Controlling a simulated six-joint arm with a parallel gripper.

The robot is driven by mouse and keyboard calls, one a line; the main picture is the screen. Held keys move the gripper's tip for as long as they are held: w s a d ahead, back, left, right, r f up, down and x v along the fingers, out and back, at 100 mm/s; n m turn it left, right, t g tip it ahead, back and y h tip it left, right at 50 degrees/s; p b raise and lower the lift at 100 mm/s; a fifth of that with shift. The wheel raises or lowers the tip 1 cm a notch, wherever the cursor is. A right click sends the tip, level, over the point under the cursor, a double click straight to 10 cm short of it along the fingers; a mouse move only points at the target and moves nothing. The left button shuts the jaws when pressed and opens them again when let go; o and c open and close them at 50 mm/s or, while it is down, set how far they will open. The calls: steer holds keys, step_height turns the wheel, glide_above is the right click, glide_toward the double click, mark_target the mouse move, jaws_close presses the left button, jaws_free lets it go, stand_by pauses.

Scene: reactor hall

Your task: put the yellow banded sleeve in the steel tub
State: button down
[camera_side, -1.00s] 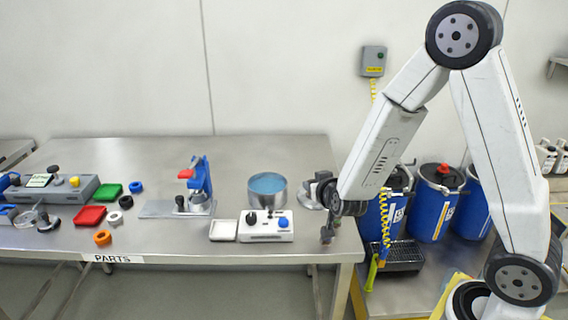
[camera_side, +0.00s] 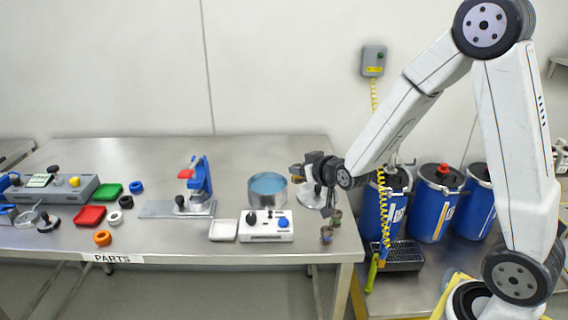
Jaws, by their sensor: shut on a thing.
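The steel tub (camera_side: 254,193) is a round metal pan with blue inside, standing near the right end of the table. My gripper (camera_side: 327,208) points down to the right of the tub, a little above the table. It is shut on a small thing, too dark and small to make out. Two small banded pieces stand on the table below and beside my gripper: one (camera_side: 327,235) near the front edge, one (camera_side: 336,218) slightly behind it. Their band colours are hard to tell, so I cannot tell which piece is the yellow banded sleeve.
A white control box (camera_side: 267,233) with knobs and a white dish (camera_side: 223,230) stand in front of the tub. A round metal piece (camera_side: 309,198) stands between tub and gripper. A blue and red clamp press (camera_side: 200,185) stands left. Blue drums (camera_side: 432,215) are off the table's right end.

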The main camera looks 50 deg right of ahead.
steer(key=shift+w+a+r+n+y, duration=0.1)
steer(key=shift+w+r+n+y, duration=0.25)
steer(key=shift+r+n+y, duration=0.9)
steer(key=shift+n+y, duration=0.25)
steer(key=shift+y, duration=0.3)
steer(key=shift+s+r+n+y, duration=0.2)
steer(key=shift+r+n+y, duration=0.05)
steer(key=shift+n+y, duration=0.4)
steer(key=shift+s+d+r+n+y, duration=0.15)
steer(key=shift+s+d+n+y, duration=0.3)
steer(key=shift+y, duration=0.3)
steer(key=shift+a, duration=0.1)
steer(key=w+d+f, duration=0.1)
steer(key=w+f, duration=0.8)
steer(key=w, duration=0.4)
steer(key=shift+w+d+f, duration=0.15)
steer(key=shift+d+f, duration=0.05)
steer(key=shift+d, duration=0.2)
